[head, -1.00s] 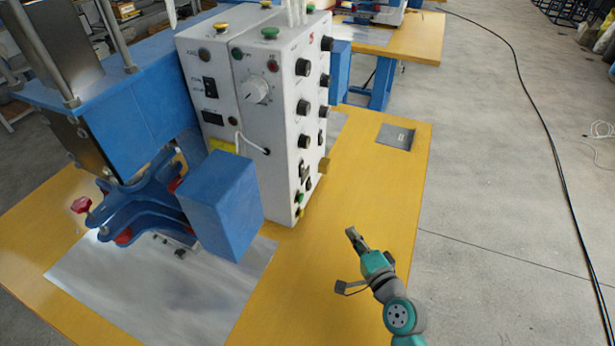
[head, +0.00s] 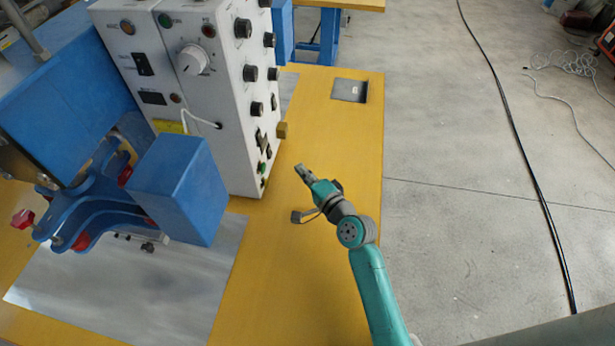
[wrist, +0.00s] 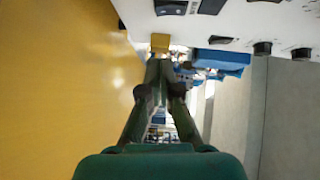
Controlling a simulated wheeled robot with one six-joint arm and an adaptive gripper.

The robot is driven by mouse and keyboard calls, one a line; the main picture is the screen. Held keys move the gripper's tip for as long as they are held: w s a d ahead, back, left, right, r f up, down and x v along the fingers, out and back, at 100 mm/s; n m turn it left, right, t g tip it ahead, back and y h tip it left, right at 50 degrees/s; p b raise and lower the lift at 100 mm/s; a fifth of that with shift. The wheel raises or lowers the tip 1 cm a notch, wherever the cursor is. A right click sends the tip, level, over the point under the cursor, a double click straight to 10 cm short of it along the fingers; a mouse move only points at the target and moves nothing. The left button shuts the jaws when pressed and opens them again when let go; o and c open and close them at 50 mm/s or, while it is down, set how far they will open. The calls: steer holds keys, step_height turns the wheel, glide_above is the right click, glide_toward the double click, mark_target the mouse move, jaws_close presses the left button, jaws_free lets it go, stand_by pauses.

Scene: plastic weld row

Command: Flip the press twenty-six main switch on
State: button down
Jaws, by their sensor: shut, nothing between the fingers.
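The press's white control box (head: 218,110) stands on the yellow table, with knobs and switches on its front and right side. Dark rocker switches (head: 261,140) sit low on the side panel; they also show at the top of the wrist view (wrist: 170,7). A yellow block-like part (head: 282,130) juts from that side and shows just past my fingertips in the wrist view (wrist: 160,42). Another dark rocker (head: 143,64) is on the front. I cannot tell which is the main switch, or any switch's position. My gripper (head: 298,171) is shut and empty, right of the side panel, apparently apart from it.
The blue press (head: 60,90) and a blue box (head: 180,190) stand left, over a grey metal sheet (head: 130,290). The yellow table (head: 335,145) is clear around my gripper except for a grey plate (head: 351,90) farther back. A black cable (head: 520,150) crosses the floor at right.

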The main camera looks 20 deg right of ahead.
mark_target(270, 152)
steer(key=w+a, duration=0.4)
steer(key=w, duration=0.3)
steer(key=shift+f, duration=0.45)
steer(key=shift+w, duration=0.1)
steer(key=shift+w+a, duration=0.1)
steer(key=shift+a, duration=0.05)
steer(key=shift+f, duration=0.1)
